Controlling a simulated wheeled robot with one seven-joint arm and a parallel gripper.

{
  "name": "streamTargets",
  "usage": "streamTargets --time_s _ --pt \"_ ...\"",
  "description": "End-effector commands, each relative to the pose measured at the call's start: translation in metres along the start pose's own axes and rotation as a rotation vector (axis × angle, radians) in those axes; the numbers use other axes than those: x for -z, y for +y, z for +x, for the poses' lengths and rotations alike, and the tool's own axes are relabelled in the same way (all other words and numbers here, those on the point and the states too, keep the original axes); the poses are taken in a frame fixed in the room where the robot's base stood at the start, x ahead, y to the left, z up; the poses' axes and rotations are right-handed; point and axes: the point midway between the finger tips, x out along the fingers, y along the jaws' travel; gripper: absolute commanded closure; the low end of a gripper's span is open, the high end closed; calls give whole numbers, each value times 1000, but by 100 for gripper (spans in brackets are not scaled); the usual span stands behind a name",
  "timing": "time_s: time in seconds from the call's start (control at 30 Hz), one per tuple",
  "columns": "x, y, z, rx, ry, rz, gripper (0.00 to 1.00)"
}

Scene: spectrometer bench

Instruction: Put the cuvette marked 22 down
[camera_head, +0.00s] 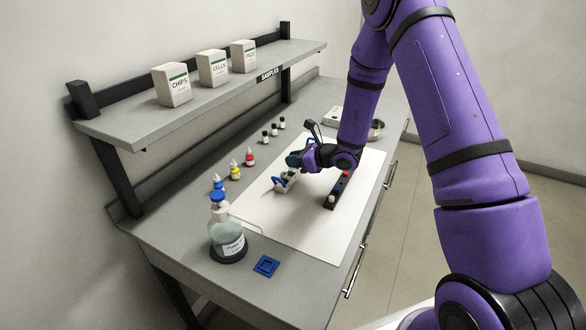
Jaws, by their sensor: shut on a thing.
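My gripper (284,178) is at the end of the purple arm, low over the left part of the white mat (300,229). It is shut on the cuvette marked 22, which is too small and too covered by the fingers to make out; its mark cannot be read. A small pale object shows right at the fingers, and I cannot tell its shape or whether it touches the mat. A narrow black rack (336,193) lies on the mat to the right of my gripper, with red, blue and whitish pieces along its top.
A wash bottle (226,240) and a blue square piece (266,265) stand at the near end. Dropper bottles in red (250,159), yellow (235,172) and blue (218,187) line the left. A shelf (215,90) overhangs the back. The mat's near part is clear.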

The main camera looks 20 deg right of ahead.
Motion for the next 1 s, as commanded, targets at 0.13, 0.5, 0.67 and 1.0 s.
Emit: streamTargets --time_s 0.13,0.5,0.67,1.0 --pt "2 0 6 0 1 2 97" --pt "32 0 18 1 1 0 97" --pt "31 0 18 1 0 0 97" --pt "36 0 19 0 2 1 73"
